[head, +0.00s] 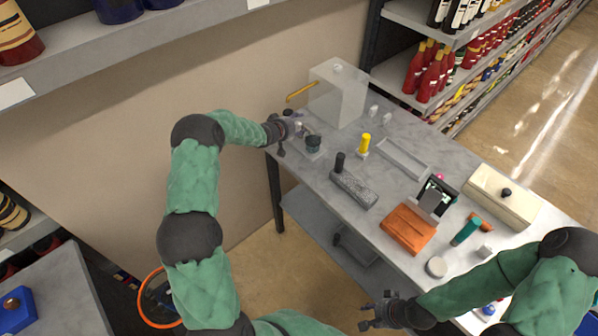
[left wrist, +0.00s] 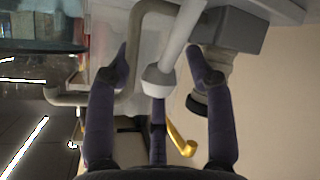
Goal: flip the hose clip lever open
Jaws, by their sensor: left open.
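My left gripper (head: 283,133) is at the far left end of the table, beside a small dark-topped device (head: 313,144). In the left wrist view its fingers (left wrist: 163,75) are spread open. A pale rod with a rounded end (left wrist: 170,72) lies between them; I see no grip on it. A yellow curved lever (left wrist: 180,138) shows below the rod's end, partly behind a finger. I cannot tell which part is the clip lever. My right gripper (head: 378,312) is open and empty, off the table's front edge.
A grey bent pipe (left wrist: 138,45) and a grey block (left wrist: 233,32) are close to the left fingers. On the table are a yellow-topped item (head: 364,144), a grey tray (head: 402,158), a dark textured block (head: 354,188) and an orange case (head: 408,229). Bottle shelves stand behind.

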